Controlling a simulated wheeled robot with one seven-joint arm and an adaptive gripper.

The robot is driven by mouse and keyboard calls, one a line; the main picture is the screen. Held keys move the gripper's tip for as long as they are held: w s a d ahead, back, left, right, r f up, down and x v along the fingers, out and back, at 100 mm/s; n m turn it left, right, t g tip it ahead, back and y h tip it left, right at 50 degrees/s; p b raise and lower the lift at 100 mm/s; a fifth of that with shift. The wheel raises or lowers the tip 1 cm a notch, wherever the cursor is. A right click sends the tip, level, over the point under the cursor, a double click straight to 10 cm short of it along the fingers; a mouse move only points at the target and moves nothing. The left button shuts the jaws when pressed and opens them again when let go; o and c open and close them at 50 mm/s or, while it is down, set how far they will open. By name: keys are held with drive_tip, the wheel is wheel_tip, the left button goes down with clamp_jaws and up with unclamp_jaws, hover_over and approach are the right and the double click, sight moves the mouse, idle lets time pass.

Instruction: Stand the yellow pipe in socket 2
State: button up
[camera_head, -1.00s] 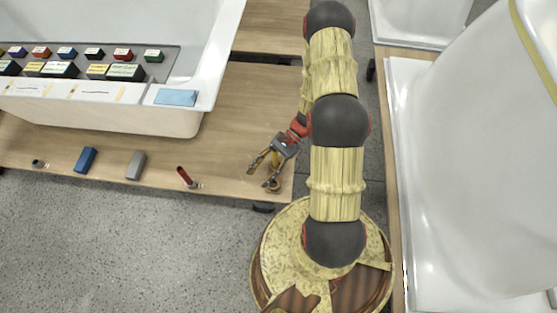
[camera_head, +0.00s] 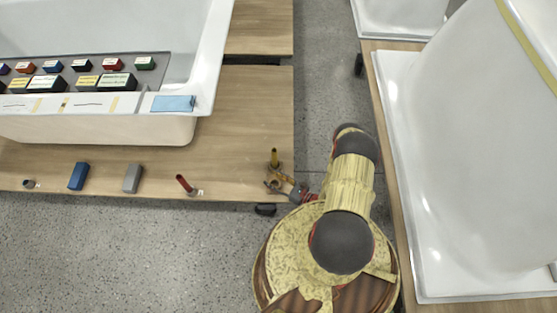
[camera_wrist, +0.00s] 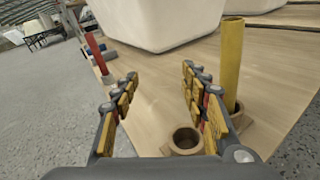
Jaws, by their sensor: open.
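The yellow pipe (camera_head: 274,157) stands upright near the front right corner of the wooden table. In the wrist view the yellow pipe (camera_wrist: 231,65) rises on the right from a brown holder, partly hidden by my right finger. An empty brown round socket (camera_wrist: 186,140) lies low in the wrist view, left of the pipe. No socket number is readable. My gripper (camera_wrist: 163,82) is open with nothing between its fingers; the pipe is outside them, beyond the right finger. In the head view my gripper (camera_head: 283,184) is low by the table's front edge, just nearer than the pipe.
Grey (camera_head: 132,178) and blue (camera_head: 78,176) blocks lie further left. A white tub (camera_head: 150,129) stands behind, carrying several coloured labelled blocks. Another white tub (camera_head: 455,170) stands at the right. Bare tabletop lies behind the pipe.

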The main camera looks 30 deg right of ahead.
sight(276, 155)
drive_tip(key=w+d+h, duration=0.1)
drive_tip(key=d, duration=0.1)
drive_tip(key=w+d+r+t+h, duration=0.1)
drive_tip(key=w+d, duration=0.1)
drive_tip(key=d, duration=0.1)
drive_tip(key=w+d+r+m+t+h, duration=0.1)
drive_tip(key=w+d+h, duration=0.1)
drive_tip(key=d, duration=0.1)
drive_tip(key=shift+w+b, duration=0.25)
drive_tip(key=shift+b, duration=0.15)
drive_tip(key=shift+w+a+b, duration=0.1)
drive_tip(key=shift+w+b, duration=1)
drive_tip(key=shift+w, duration=1.65)
drive_tip(key=shift+c, duration=0.8)
clamp_jaws()
